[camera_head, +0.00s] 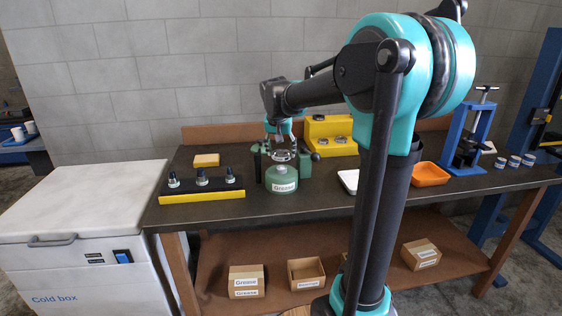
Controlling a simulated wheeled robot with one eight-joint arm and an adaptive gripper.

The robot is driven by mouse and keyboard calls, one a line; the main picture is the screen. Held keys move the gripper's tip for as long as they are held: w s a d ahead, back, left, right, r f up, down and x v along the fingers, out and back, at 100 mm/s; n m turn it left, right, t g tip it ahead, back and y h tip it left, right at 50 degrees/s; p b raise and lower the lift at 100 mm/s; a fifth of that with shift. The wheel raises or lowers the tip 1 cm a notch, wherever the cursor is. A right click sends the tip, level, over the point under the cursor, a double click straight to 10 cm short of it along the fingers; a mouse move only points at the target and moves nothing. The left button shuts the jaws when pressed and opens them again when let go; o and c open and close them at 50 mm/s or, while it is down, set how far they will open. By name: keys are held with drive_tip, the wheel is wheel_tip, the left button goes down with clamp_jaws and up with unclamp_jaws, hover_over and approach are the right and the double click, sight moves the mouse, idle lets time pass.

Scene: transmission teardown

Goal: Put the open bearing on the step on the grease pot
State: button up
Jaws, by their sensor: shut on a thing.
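The green grease pot (281,185), labelled "Grease", stands near the front of the workbench, left of the middle. My gripper (282,150) is directly over the pot, pointing down. It is shut on a metallic ring, the bearing (283,157), just above or at the pot's top; I cannot tell whether they touch. The fingers partly hide the ring. The yellow step (335,149) stands behind and to the right of the pot, with other small ring parts on it.
A black-and-yellow rack (202,196) with several upright parts stands left of the pot. A dark green fixture (305,160) is close behind the pot. An orange tray (430,174) and a blue press (470,145) are to the right. The cold box (80,235) stands left.

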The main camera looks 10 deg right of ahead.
sight(281, 168)
drive_tip(key=shift+f, duration=2.05)
drive_tip(key=shift+f, duration=0.1)
drive_tip(key=o, duration=1.4)
drive_tip(key=v, duration=1.2)
drive_tip(key=s+d+f+n, duration=0.2)
drive_tip(key=s+d+f, duration=0.1)
drive_tip(key=s+f, duration=0.9)
drive_tip(key=s+d+f+n+y, duration=0.1)
drive_tip(key=s+d+f+n, duration=0.1)
drive_tip(key=s+f, duration=1.1)
wheel_tip(281, 168, down, 2)
drive_tip(key=shift+d+f+y, duration=0.15)
drive_tip(key=shift+d+y, duration=0.15)
drive_tip(key=shift+d, duration=0.2)
